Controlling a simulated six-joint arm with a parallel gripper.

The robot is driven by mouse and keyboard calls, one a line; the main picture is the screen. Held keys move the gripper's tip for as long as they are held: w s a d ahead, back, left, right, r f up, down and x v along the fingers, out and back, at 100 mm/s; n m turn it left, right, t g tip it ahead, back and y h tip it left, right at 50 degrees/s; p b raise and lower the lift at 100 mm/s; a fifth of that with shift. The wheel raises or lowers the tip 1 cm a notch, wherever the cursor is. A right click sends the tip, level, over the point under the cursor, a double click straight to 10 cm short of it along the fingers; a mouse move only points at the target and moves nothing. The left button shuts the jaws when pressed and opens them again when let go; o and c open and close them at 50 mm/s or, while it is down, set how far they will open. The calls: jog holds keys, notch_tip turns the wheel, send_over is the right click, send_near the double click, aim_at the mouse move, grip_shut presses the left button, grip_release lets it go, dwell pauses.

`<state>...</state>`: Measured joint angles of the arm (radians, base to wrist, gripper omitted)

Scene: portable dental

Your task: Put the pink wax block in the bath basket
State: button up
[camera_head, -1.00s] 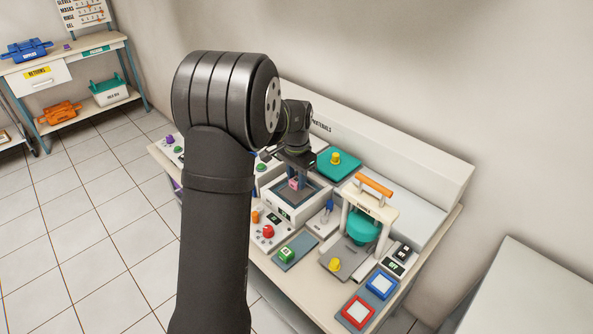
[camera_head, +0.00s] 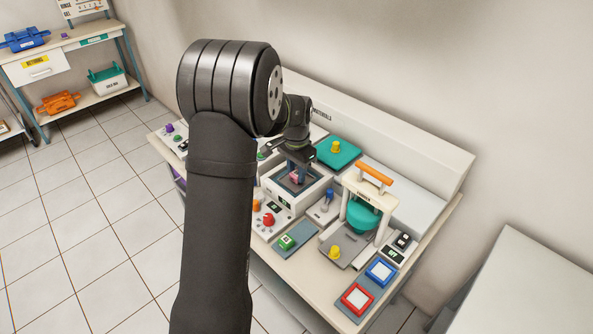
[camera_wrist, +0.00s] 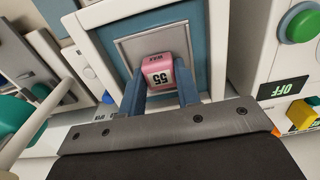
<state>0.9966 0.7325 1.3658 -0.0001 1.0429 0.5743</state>
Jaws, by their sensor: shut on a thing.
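The pink wax block (camera_wrist: 163,69), marked 55, is held between the two fingers of my gripper (camera_wrist: 160,98) in the wrist view. In the head view the pink block (camera_head: 296,177) shows below my gripper (camera_head: 297,172), over the opening of the white bath (camera_head: 283,195). The bath's blue-lined opening with a grey inner floor (camera_wrist: 128,48) lies behind the block in the wrist view. I cannot tell whether the block touches that floor. My gripper is shut on the block. My arm hides part of the bench to the left.
A press with an orange handle (camera_head: 374,175) stands to the right. A panel with a red knob (camera_head: 267,220) is at the left.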

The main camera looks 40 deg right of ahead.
jog(key=o, duration=1)
notch_tip(320, 180, up, 17)
jog(key=shift+r, duration=0.2)
jog(key=shift+f, duration=0.15)
notch_tip(320, 180, down, 17)
jog(key=shift+f, duration=0.15)
dwell(0.5)
jog(key=shift+r, duration=0.3)
